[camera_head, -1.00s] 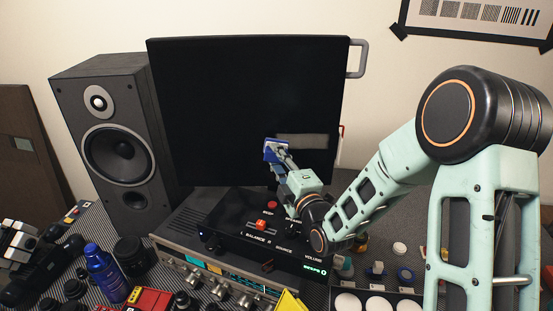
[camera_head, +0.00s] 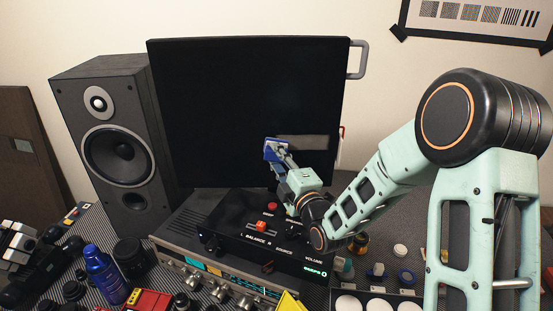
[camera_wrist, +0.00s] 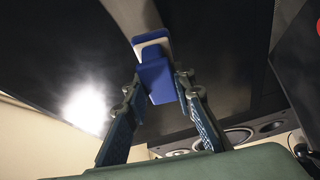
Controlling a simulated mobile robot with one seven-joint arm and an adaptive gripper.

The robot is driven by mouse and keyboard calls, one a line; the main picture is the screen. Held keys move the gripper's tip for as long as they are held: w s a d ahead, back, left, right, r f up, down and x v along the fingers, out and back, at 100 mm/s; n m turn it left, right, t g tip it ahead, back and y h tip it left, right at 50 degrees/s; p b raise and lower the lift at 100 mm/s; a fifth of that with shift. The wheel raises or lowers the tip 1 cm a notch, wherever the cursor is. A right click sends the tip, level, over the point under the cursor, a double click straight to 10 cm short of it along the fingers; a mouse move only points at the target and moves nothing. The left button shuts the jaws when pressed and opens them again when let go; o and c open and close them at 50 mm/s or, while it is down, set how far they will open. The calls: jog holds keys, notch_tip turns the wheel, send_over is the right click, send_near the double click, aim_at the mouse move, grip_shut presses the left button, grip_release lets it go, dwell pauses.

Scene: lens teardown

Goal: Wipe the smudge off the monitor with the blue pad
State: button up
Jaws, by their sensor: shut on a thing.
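The black monitor (camera_head: 240,95) stands behind the amplifier. A greyish smudge band (camera_head: 308,142) shows on its lower right screen. My gripper (camera_head: 281,155) is shut on the blue pad (camera_head: 272,147), just in front of the screen at the smudge's left end. In the wrist view the blue pad (camera_wrist: 158,82), with a pale layer at its far end, sits between my two fingers (camera_wrist: 160,95), close to the dark screen (camera_wrist: 70,50). I cannot tell whether the pad touches the screen.
A speaker (camera_head: 118,135) stands left of the monitor. A black control box (camera_head: 255,235) with red buttons sits on the silver amplifier (camera_head: 180,240) below my gripper. A blue bottle (camera_head: 103,272) and small parts crowd the front. A grey handle (camera_head: 358,58) juts from the monitor's upper right.

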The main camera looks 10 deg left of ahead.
jog(key=shift+w+a+b, duration=0.15)
jog(key=shift+w+b, duration=0.2)
jog(key=shift+w, duration=0.3)
jog(key=shift+w+d+f+b, duration=0.1)
jog(key=shift+w+d+b, duration=0.05)
jog(key=shift+d+b, duration=0.4)
jog(key=shift+w+d+b, duration=0.1)
jog(key=shift+d+b, duration=0.2)
jog(key=shift+d, duration=0.3)
jog(key=w+d+b, duration=0.1)
jog(key=d+b, duration=0.1)
jog(key=d, duration=0.2)
jog(key=w+d+b, duration=0.1)
jog(key=d+b, duration=0.1)
jog(key=d, duration=0.2)
jog(key=w+d+b, duration=0.1)
jog(key=d+b, duration=0.1)
jog(key=d, duration=0.2)
jog(key=shift+d+b, duration=0.3)
jog(key=shift+b, duration=0.05)
jog(key=shift+w+b, duration=0.1)
jog(key=shift+b, duration=0.55)
